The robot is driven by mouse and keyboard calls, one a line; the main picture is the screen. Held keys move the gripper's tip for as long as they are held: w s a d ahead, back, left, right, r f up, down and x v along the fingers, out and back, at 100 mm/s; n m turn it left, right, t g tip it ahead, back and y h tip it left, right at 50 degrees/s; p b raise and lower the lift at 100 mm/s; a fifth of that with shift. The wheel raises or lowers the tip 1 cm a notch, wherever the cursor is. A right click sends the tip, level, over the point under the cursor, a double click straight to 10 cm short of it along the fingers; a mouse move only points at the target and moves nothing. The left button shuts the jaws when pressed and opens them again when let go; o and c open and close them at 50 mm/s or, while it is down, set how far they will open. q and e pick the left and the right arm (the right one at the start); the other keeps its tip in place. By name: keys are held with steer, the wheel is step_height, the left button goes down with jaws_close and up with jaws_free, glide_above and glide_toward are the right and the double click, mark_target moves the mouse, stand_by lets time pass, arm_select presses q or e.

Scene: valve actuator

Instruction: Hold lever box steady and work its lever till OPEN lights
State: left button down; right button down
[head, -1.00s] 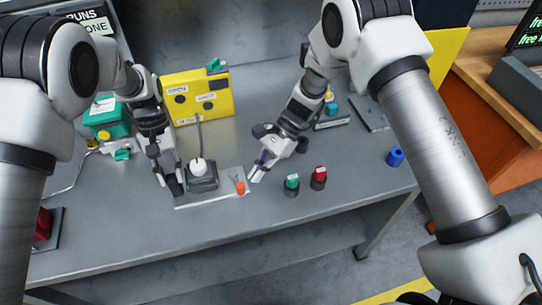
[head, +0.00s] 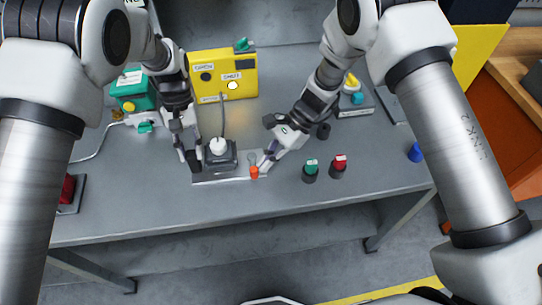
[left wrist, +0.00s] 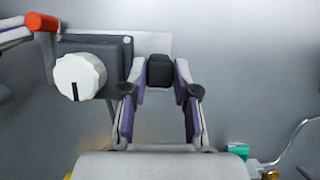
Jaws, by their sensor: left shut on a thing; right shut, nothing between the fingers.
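The lever box (head: 230,157) is a dark grey box with a white knob (head: 217,147) on a pale plate. Its lever (head: 254,172) has an orange tip and stands at the box's right. In the left wrist view the orange tip (left wrist: 41,22) is at upper left, beside the box (left wrist: 95,47). My left gripper (head: 190,163) is at the box's left side, its fingers (left wrist: 160,85) shut on a black block (left wrist: 160,70) beside the box. My right gripper (head: 266,163) is shut and empty, close beside the lever; I cannot tell if it touches.
A yellow panel (head: 214,66) behind carries OPEN and SHUT labels; the lamp (head: 233,86) under SHUT glows, the OPEN lamp (head: 206,77) is dark. A green button (head: 310,169) and a red button (head: 338,165) stand right. A green box (head: 136,94) stands left.

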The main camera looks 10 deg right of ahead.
steer(key=d, duration=0.2)
steer(key=w+d, duration=0.1)
steer(key=d, duration=0.1)
steer(key=c, duration=1.7)
jaws_free()
steer(key=s+v, duration=0.1)
steer(key=v, duration=0.8)
steer(key=shift+d+r, duration=0.2)
steer(key=shift+d, duration=0.1)
steer(key=o, duration=0.6)
steer(key=shift+w+d, duration=0.15)
steer(key=shift+w, duration=0.05)
steer(key=shift+o, duration=0.4)
steer(key=shift+w+a+f+m+t+y, duration=0.15)
steer(key=shift+a+m+t+y, duration=0.1)
steer(key=shift+a+t, duration=0.25)
steer(key=shift+w+a+f+m+t+y, duration=0.1)
steer(key=shift+a+f+m+t+y, duration=0.15)
steer(key=shift+a, duration=0.3)
steer(key=m+t, duration=0.5)
steer(key=m, duration=0.2)
glide_toward(255, 168)
steer(key=shift+g+h, duration=0.25)
steer(key=shift+h, duration=0.05)
steer(key=x, duration=1)
steer(key=shift+w+a, duration=0.25)
steer(key=shift+a, duration=0.1)
